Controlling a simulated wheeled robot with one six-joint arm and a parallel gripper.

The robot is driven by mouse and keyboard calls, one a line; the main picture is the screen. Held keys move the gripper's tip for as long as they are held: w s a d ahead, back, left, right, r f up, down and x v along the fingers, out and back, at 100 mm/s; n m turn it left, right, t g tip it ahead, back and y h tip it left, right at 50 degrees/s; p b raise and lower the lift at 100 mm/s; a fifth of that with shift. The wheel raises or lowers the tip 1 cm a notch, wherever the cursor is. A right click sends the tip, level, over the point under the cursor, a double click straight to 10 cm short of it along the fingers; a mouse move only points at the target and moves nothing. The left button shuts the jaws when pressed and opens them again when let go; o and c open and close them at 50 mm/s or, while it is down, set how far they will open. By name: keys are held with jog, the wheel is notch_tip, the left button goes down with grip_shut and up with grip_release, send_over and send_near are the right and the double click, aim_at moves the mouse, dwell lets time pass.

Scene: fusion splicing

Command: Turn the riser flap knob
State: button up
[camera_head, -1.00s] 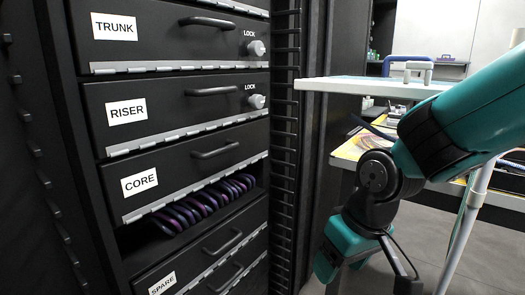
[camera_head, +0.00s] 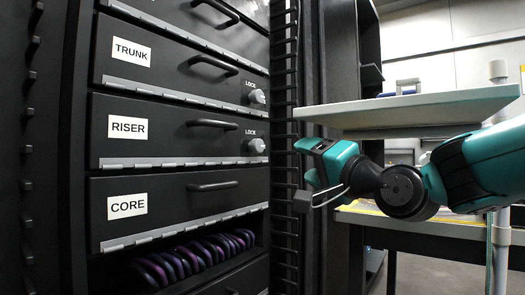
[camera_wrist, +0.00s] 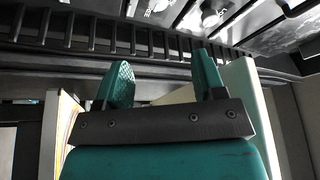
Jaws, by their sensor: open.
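The riser flap (camera_head: 170,112) is a black panel with a white RISER label, a bar handle and a hinge strip along its bottom edge. It is closed. Its grey lock knob (camera_head: 256,146) sits at the flap's right end, below the word LOCK. My gripper (camera_head: 309,178) is to the right of the knob and a little lower, apart from it. In the wrist view both teal fingers of my gripper (camera_wrist: 158,82) stand apart with nothing between them. Two knobs show at the top of the wrist view; I cannot tell which is the riser's.
The trunk flap (camera_head: 180,75) with its own knob (camera_head: 257,97) is above, the core flap (camera_head: 175,207) below. Purple cables (camera_head: 190,262) lie in the slot under core. A slotted rack post (camera_head: 284,150) stands between flaps and gripper. A white shelf (camera_head: 410,108) is close above my arm.

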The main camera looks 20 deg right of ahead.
aim_at(260, 146)
jog(key=b+x, duration=0.1)
jog(key=x, duration=1.5)
jog(key=shift+w+a+f, duration=0.1)
jog(key=shift+w+f, duration=0.05)
jog(key=shift+w, duration=0.1)
jog(key=shift+b, duration=0.3)
jog(key=c, duration=0.9)
